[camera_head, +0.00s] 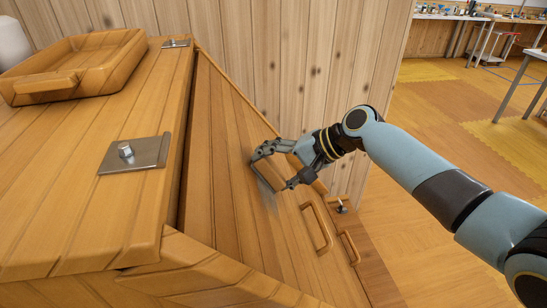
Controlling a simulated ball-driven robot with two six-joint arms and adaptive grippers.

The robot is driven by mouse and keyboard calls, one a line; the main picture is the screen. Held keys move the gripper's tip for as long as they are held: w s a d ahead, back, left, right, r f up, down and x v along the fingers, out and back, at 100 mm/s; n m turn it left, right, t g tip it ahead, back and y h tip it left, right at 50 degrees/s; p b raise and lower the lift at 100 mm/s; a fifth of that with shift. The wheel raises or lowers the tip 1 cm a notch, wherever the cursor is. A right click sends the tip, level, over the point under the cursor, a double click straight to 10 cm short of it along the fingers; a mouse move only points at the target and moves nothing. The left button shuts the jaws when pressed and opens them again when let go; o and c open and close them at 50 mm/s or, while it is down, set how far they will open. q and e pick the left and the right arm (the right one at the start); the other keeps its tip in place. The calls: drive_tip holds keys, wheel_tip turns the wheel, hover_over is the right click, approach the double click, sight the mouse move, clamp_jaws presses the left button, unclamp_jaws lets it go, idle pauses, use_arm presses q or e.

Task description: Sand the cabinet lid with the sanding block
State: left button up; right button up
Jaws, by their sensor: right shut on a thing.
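The wooden cabinet lid (224,150) is a sloped, plank-lined panel in the middle of the view. My right gripper (271,173) reaches in from the right and is over the lid's upper right part. It is shut on the sanding block (274,166), a wood-coloured block mostly hidden between the fingers. The block appears to rest on the lid's surface, but its contact face is hidden. A pale greyish patch shows on the planks just below it. My left gripper is not in view.
Handles (316,228) stick up on the lid's lower right. A metal hinge plate with a bolt (135,154) is on the cabinet top at left. A wooden tray (75,62) sits behind it. A plank wall (300,65) stands close behind the lid.

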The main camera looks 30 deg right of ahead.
sight(269, 198)
drive_tip(key=shift+s+a+r+p, duration=0.15)
drive_tip(key=shift+s+p, duration=0.15)
drive_tip(key=shift+s, duration=0.15)
drive_tip(key=shift+s+a+r+p, duration=0.15)
drive_tip(key=shift+s+p, duration=0.1)
drive_tip(key=shift+s, duration=0.15)
drive_tip(key=shift+s+a+f+p, duration=0.1)
drive_tip(key=shift+s+f+p, duration=0.2)
drive_tip(key=shift+s, duration=0.25)
drive_tip(key=shift+s+a+r+p, duration=0.1)
drive_tip(key=shift+s+a+p, duration=0.05)
drive_tip(key=shift+s+p, duration=0.4)
drive_tip(key=shift+s+a+r+p, duration=0.15)
drive_tip(key=shift+s+p, duration=0.25)
drive_tip(key=shift+s, duration=0.2)
drive_tip(key=shift+s+a+f+p, duration=0.15)
drive_tip(key=shift+s+p, duration=0.15)
drive_tip(key=shift+s, duration=0.2)
drive_tip(key=shift+s+a+r+p, duration=0.15)
drive_tip(key=shift+s+p, duration=0.1)
drive_tip(key=shift+s, duration=0.2)
drive_tip(key=shift+s+f, duration=0.2)
